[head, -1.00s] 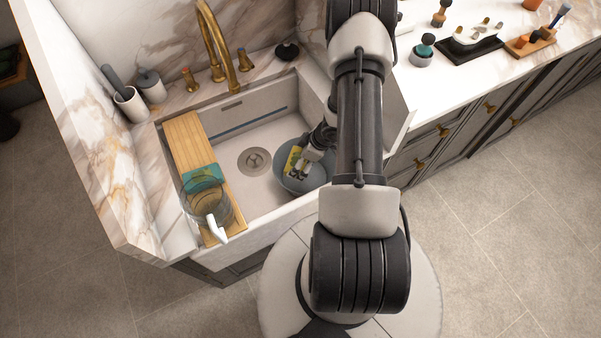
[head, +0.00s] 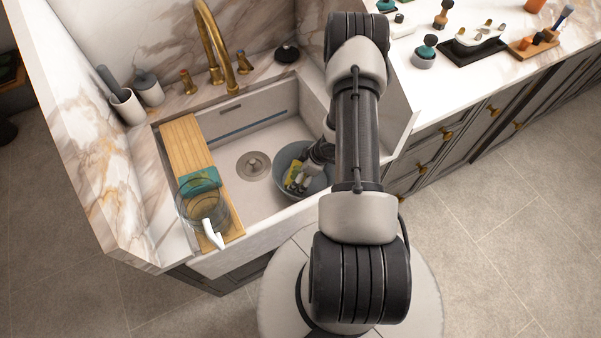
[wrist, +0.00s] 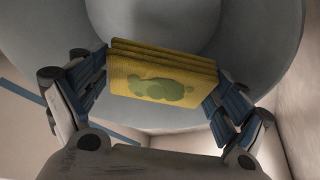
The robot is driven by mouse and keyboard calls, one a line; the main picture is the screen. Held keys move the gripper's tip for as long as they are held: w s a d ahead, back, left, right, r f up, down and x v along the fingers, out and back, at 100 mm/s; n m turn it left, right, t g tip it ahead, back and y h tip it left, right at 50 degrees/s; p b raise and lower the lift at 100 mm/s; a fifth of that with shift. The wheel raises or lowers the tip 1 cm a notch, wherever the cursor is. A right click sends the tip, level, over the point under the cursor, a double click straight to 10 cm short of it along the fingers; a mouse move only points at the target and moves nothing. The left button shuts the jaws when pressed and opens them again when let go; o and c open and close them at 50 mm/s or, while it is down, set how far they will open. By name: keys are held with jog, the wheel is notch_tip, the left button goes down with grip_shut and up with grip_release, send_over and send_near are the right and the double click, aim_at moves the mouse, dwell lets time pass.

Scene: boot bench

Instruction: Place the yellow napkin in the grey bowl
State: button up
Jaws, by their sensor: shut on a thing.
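The yellow napkin (wrist: 165,75) is folded in layers and has a green pattern on its face. It also shows in the head view (head: 293,173). My gripper (wrist: 163,88) is shut on the napkin, with a finger against each side edge. The grey bowl (head: 284,155) stands in the sink at its right side. In the wrist view the bowl (wrist: 262,35) lies beyond the napkin. In the head view the napkin and fingers are within the bowl's outline. My arm hides the bowl's right part. I cannot tell whether the napkin touches the bowl.
The white sink (head: 262,190) surrounds the bowl. A wooden board (head: 184,145) spans its left side, with a teal item (head: 200,177) and a clear jug (head: 196,205) on it. A brass tap (head: 215,45) stands behind. The sink floor around the drain is clear.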

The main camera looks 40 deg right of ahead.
jog(key=shift+f, duration=0.3)
jog(key=o, duration=0.8)
jog(key=shift+c, duration=0.2)
jog(key=shift+r, duration=0.15)
